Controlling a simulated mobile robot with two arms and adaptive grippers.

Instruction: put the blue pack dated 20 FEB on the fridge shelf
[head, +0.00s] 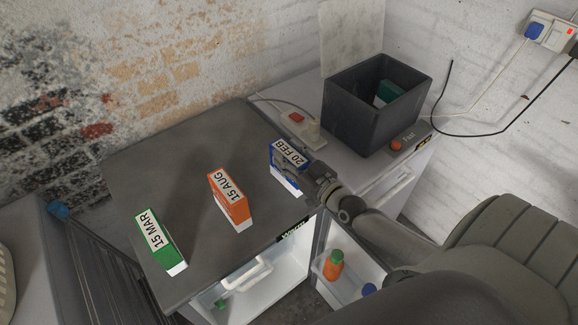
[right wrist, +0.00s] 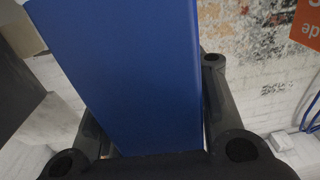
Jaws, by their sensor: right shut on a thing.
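The blue pack (head: 290,153), with 20 FEB on its white label, is at the right end of the grey top (head: 185,180) of the fridge. My right gripper (head: 306,176) is shut on it from the right. In the right wrist view the blue pack (right wrist: 125,75) stands between the fingers and fills the middle. I cannot tell whether it touches the top. The fridge (head: 265,285) is open at the front; its white inside shows, but the shelf is mostly hidden below the top's edge. My left gripper is not in view.
An orange pack (head: 230,200) dated 15 AUG and a green pack (head: 159,242) dated 15 MAR stand on the top. The open fridge door (head: 318,268) holds bottles. A dark crate (head: 350,118) with a green thing inside stands on the white unit behind. A metal rack (head: 95,260) is at left.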

